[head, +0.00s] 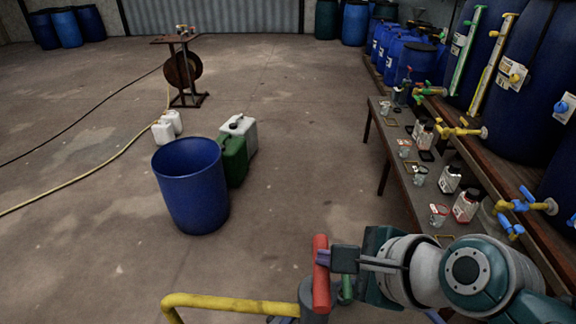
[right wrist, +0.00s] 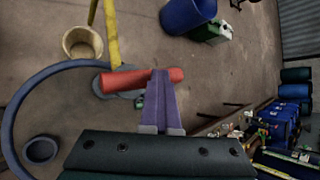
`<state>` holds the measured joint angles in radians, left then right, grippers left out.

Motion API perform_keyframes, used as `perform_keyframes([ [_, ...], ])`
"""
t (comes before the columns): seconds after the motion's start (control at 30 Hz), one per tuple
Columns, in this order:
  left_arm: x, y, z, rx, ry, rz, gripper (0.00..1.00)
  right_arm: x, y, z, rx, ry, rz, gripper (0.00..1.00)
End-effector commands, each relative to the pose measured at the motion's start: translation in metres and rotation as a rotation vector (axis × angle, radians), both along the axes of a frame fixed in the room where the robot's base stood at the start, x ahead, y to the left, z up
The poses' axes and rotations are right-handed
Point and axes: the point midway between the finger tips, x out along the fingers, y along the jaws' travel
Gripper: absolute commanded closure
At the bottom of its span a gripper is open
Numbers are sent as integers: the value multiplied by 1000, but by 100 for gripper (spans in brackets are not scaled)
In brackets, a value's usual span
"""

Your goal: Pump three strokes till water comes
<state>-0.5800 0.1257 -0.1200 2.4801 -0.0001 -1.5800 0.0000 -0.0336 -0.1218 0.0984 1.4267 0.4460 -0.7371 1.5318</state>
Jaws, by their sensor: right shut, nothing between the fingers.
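The pump's red handle (head: 320,285) stands at the bottom of the head view, on top of a grey pump body (head: 312,300). A yellow spout pipe (head: 230,303) bends out to the left of it. In the right wrist view the red handle (right wrist: 125,82) lies across in front of the yellow pipe (right wrist: 110,35). My right gripper (head: 324,258) is at the handle; its purple fingers (right wrist: 160,85) are shut together with nothing between them, and their tips overlap the handle's end. I cannot tell whether they touch it. No water shows. My left gripper is not in view.
A tan bucket (right wrist: 82,55) and a dark pot (right wrist: 40,150) stand near the pump. A blue open drum (head: 190,195) and a green canister (head: 234,165) stand on the floor. A bench with bottles (head: 395,190) and blue vats (head: 530,80) line the right. The left floor is mostly clear.

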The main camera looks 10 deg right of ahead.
Motion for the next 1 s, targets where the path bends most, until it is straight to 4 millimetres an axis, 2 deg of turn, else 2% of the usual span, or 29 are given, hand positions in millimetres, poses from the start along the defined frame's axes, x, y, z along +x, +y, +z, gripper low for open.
perform_keyframes([
  [1.0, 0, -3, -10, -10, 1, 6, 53, -2, 0, -16, -1, 9, 1, 100],
])
